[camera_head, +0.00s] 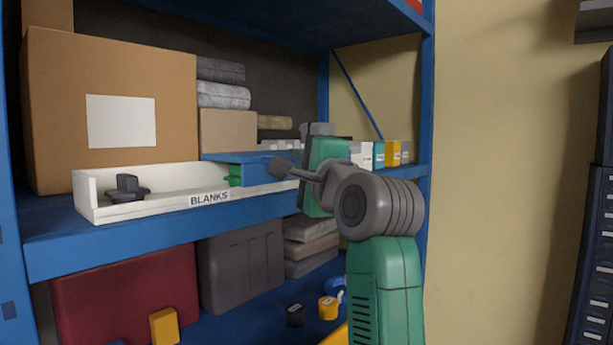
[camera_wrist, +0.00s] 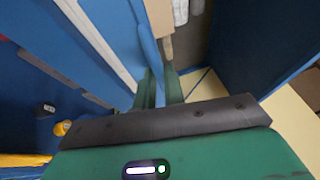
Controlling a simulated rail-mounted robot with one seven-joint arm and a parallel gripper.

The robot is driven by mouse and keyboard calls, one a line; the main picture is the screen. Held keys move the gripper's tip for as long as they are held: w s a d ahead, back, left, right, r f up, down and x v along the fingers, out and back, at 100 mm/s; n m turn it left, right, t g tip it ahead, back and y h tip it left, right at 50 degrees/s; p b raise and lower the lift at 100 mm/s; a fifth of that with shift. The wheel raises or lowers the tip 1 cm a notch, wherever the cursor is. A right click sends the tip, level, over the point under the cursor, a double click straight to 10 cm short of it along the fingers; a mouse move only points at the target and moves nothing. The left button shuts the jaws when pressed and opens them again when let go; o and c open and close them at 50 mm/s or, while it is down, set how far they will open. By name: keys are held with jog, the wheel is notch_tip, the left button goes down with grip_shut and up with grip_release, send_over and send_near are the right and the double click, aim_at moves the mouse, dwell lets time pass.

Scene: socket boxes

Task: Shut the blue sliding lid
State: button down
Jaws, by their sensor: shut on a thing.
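The white box marked BLANKS (camera_head: 160,208) stands on the upper shelf; its left part is open and shows a dark knobbed part (camera_head: 127,188) inside. The blue sliding lid (camera_head: 262,174) lies over the right part of the box. My gripper (camera_head: 235,175) reaches in from the right, and a green fingertip shows against the lid. In the wrist view my gripper (camera_wrist: 160,86) has its two green fingers close together, shut on a blue part of the lid (camera_wrist: 149,42). The exact contact is partly hidden by the fingers.
A large cardboard box (camera_head: 60,110) stands behind the white box. Several small coloured boxes (camera_head: 393,153) stand at the right of the shelf. Below are a dark red case (camera_head: 125,290) and a grey case (camera_head: 240,265). The blue upright post (camera_head: 427,100) is close right of my arm.

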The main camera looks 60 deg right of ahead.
jog(key=w+a, duration=0.2)
jog(key=a, duration=0.8)
jog(key=w+a+b, duration=0.1)
jog(key=w+a, duration=0.1)
jog(key=a, duration=0.9)
jog(key=shift+w+b, duration=0.3)
jog(key=shift+w, duration=0.05)
jog(key=shift+a, duration=0.2)
jog(key=c, duration=1.5)
grip_release()
jog(key=shift+a, duration=0.1)
jog(key=shift+s, duration=0.1)
jog(key=b+v, duration=0.2)
jog(key=v, duration=0.5)
jog(key=shift+s+b, duration=0.2)
jog(key=shift+b, duration=0.1)
jog(key=shift+a, duration=0.2)
